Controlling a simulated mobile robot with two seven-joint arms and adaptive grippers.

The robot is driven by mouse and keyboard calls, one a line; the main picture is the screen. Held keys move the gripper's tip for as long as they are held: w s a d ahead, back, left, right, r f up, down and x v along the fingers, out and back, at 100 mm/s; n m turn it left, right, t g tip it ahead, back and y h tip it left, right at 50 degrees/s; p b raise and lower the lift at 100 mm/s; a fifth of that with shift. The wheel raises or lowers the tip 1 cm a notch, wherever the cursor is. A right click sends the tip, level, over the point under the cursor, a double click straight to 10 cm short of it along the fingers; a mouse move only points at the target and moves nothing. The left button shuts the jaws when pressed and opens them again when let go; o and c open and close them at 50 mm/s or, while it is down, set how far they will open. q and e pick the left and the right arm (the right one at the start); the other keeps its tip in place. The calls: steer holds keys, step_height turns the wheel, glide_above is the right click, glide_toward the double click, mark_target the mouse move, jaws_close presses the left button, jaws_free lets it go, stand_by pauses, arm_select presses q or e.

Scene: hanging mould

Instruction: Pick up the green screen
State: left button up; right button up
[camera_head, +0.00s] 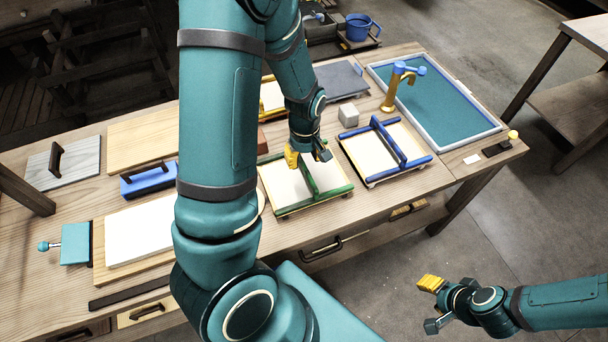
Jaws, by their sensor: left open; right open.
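The green screen (330,197) lies on the workbench near its front edge, right of the middle. It is a pale panel with green edges and an upright green bar (308,182) across it. My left gripper (307,156) is open at the far end of this bar, with its yellow finger on the left and its dark finger on the right. I cannot tell whether the fingers touch the bar. My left arm hides part of the bench left of the screen. My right gripper (433,304) is open and empty, out over the floor in front of the bench.
A similar blue screen (410,165) stands close on the right.

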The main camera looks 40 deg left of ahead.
mark_target(304, 165)
arm_select(q)
steer(key=shift+w+a+f+b, duration=0.15)
steer(key=shift+f+b, duration=0.15)
steer(key=shift+f, duration=1.2)
steer(key=shift+w+a+f+b, duration=0.15)
steer(key=shift+f+b, duration=0.15)
steer(key=shift+f, duration=1.2)
steer(key=shift+s, duration=0.1)
jaws_close()
